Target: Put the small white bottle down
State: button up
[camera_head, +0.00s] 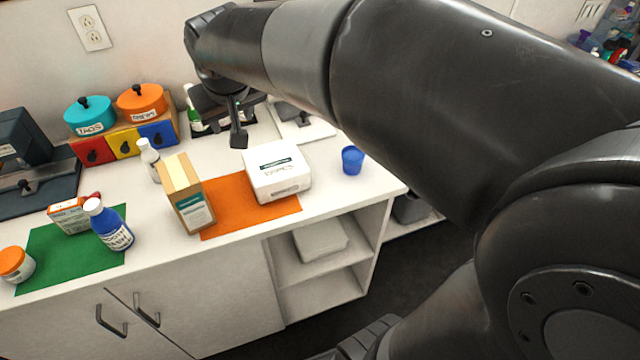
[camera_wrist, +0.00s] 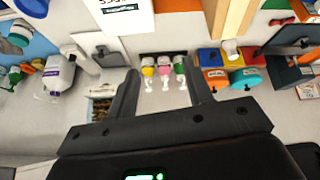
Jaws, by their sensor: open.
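The small white bottle (camera_head: 149,160) stands upright on the white counter, left of and behind the tan box (camera_head: 184,196). In the wrist view its white top (camera_wrist: 230,47) shows between the tan box and the coloured drawers. My gripper (camera_head: 238,132) is over the back of the counter, to the right of the bottle and apart from it. In the wrist view my gripper (camera_wrist: 159,76) has its two fingers spread with nothing held between them. The arm hides part of the back right of the counter in the head view.
A white box (camera_head: 277,172) and the tan box stand on an orange mat (camera_head: 222,217). A blue cup (camera_head: 352,160) is near the right edge. A green mat (camera_head: 45,262) holds a blue bottle (camera_head: 112,228). Several pump bottles (camera_wrist: 164,68) stand in a dark holder ahead of the fingers.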

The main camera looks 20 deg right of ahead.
jog(key=s+d+f, duration=0.1)
jog(key=s+d, duration=0.2)
jog(key=s, duration=0.3)
jog(key=s+d+f+m, duration=0.1)
jog(key=s+d+f, duration=0.1)
jog(key=s, duration=0.4)
jog(key=s+d+f+m, duration=0.1)
jog(key=s+d, duration=0.4)
jog(key=s, duration=0.2)
jog(key=shift+f, duration=0.3)
